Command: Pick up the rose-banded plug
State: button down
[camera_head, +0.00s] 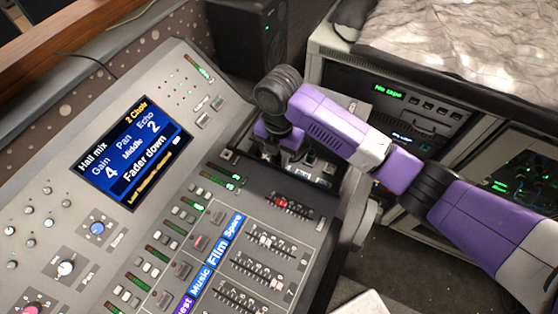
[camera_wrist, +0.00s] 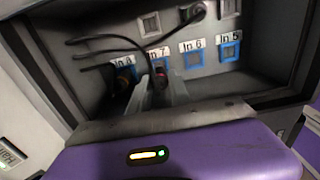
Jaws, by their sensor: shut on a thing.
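The rose-banded plug (camera_wrist: 160,76) shows in the wrist view as a dark plug with a small reddish band, in front of the socket labelled In 7. My gripper (camera_wrist: 160,92) is shut on it, one pale finger on each side. The fingers hide part of the plug, and I cannot tell whether it is seated in the socket. In the head view my gripper (camera_head: 289,154) reaches down into the recess behind the mixing desk; the plug cannot be made out there.
Blue-framed sockets In 6 (camera_wrist: 193,59) and In 5 (camera_wrist: 230,51) look empty. Dark cables (camera_wrist: 105,42) cross above. The mixing desk (camera_head: 150,225) and a rack (camera_head: 400,105) flank my arm.

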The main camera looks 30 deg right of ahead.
aim_at(279, 157)
notch_tip(279, 157, up, 21)
jog(key=p, duration=0.4)
jog(key=shift+f+p, duration=0.2)
jog(key=shift+p, duration=0.15)
